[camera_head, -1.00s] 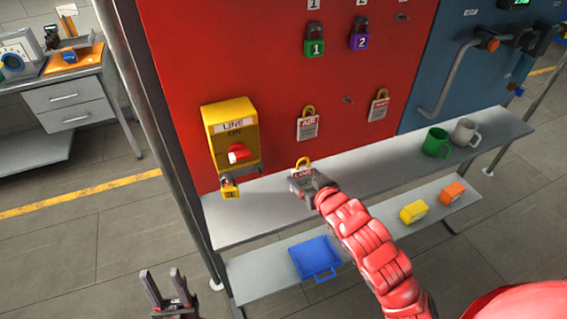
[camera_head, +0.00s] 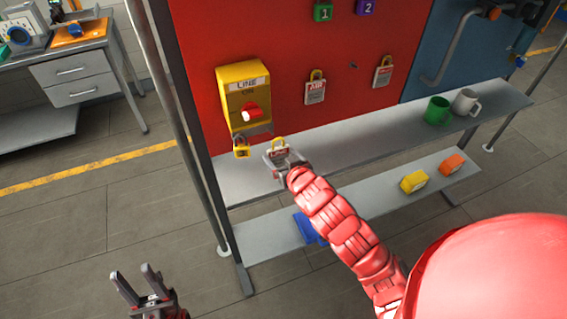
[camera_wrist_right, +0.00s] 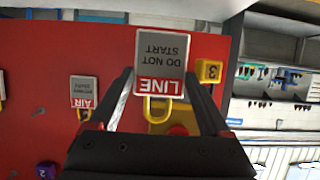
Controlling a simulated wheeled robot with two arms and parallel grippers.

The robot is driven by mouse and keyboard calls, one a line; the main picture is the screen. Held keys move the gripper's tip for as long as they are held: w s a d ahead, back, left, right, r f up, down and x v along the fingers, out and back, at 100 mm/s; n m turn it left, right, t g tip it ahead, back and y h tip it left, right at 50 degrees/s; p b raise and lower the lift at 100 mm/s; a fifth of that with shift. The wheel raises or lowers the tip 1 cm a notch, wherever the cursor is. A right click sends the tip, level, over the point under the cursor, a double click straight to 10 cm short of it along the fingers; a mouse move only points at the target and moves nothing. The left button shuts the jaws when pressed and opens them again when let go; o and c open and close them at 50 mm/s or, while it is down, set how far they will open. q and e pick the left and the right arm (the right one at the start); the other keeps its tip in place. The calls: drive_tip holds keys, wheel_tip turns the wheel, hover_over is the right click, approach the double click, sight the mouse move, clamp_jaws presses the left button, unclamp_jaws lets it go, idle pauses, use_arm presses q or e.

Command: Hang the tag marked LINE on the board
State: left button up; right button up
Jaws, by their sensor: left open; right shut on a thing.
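The LINE tag (camera_wrist_right: 161,62), white with a red band and a yellow loop, is between the fingers of my right gripper (camera_wrist_right: 157,85). In the head view the tag (camera_head: 276,156) is held above the upper shelf, in front of the red board (camera_head: 290,55). My right gripper (camera_head: 286,166) is shut on it. My left gripper (camera_head: 136,275) is open and empty, low at the left, away from the board.
The AIR tag (camera_head: 315,89) and another tag (camera_head: 383,72) hang on the board; a bare peg (camera_head: 353,66) is between them. Green (camera_head: 437,110) and grey (camera_head: 465,102) mugs stand on the upper shelf (camera_head: 350,140). A blue item (camera_head: 305,228) is partly hidden by my arm.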

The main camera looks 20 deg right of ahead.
drive_tip(key=r+b+x, duration=0.1)
drive_tip(key=b+x, duration=0.2)
drive_tip(key=x, duration=0.3)
drive_tip(key=shift+w+f+b, duration=0.2)
drive_tip(key=shift+w+b, duration=0.15)
drive_tip(key=shift+w, duration=0.1)
idle(0.7)
drive_tip(key=o, duration=1.2)
drive_tip(key=shift+c, duration=0.2)
drive_tip(key=shift+s+r, duration=0.1)
drive_tip(key=shift+r, duration=0.05)
